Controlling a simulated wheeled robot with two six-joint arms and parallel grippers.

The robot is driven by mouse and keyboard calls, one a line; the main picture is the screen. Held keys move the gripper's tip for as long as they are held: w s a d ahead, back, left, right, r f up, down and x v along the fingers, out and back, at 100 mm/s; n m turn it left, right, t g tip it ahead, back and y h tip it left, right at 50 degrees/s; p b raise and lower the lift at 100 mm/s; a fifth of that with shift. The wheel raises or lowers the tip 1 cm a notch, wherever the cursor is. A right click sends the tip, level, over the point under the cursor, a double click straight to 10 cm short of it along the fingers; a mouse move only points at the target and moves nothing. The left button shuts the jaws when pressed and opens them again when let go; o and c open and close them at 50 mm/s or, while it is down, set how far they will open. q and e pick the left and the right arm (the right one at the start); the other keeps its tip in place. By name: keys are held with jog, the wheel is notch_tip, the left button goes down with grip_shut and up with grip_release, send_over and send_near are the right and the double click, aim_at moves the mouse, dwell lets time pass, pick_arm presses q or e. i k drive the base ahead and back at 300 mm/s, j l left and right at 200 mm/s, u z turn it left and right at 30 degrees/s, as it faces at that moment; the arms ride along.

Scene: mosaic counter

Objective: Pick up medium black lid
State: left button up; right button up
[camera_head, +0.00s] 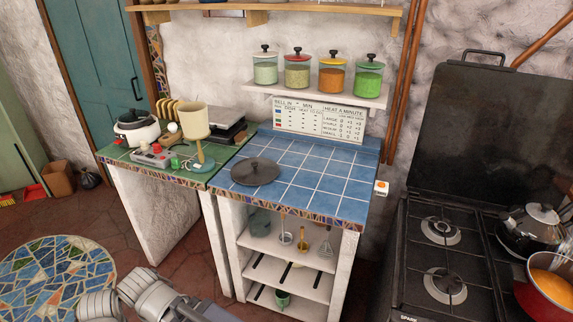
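Grey parts of my own arm show at the bottom left edge of the view, low and well away from the lid. No gripper fingertips can be made out, so neither gripper is seen holding anything.
Right of the lid the tiles are clear. Left is a green-topped counter with a cooker (135,128), a beige lamp-like object (195,121) and a red-grey device (152,155). Jars stand on a shelf (320,95) above. A black stove (440,255) stands right.

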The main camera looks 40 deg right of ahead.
aim_at(253, 171)
jog(key=i+z, duration=0.25)
jog(key=z, duration=0.2)
jog(key=i+z, duration=0.2)
jog(key=z, duration=0.25)
jog(key=i+z, duration=0.25)
jog(key=z, duration=0.2)
jog(key=i+j+z, duration=0.2)
jog(key=z, duration=0.2)
jog(key=i+j+z, duration=0.25)
jog(key=k+l, duration=0.05)
jog(key=l, duration=0.05)
